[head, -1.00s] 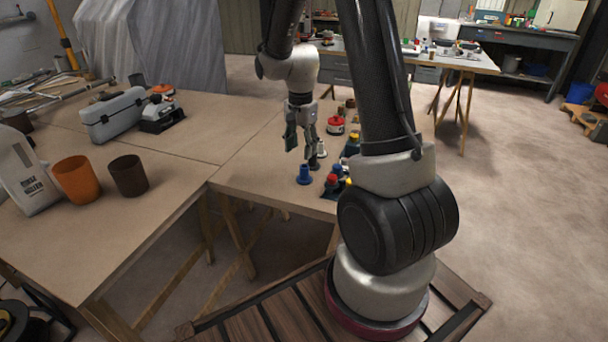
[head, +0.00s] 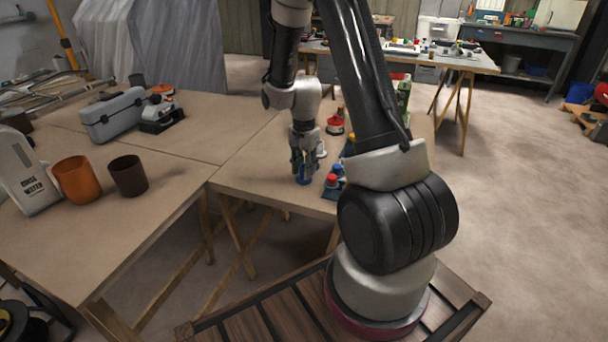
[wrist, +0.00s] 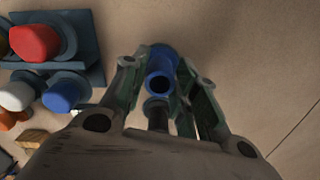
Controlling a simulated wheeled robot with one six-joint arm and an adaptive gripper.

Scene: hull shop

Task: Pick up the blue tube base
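The blue tube base (head: 304,181) stands on the near part of the wooden table in the head view, mostly hidden by my gripper (head: 304,172). In the wrist view the blue tube base (wrist: 160,79) shows its round open top and a wider blue part beyond it. My gripper (wrist: 160,80) points down at it, with one finger on each side of the tube. The fingertips are very close to its sides. I cannot tell whether they touch it.
A dark holder (wrist: 88,55) with red, white and blue capped pieces stands close to the left in the wrist view. Bare tabletop lies to the right in the wrist view.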

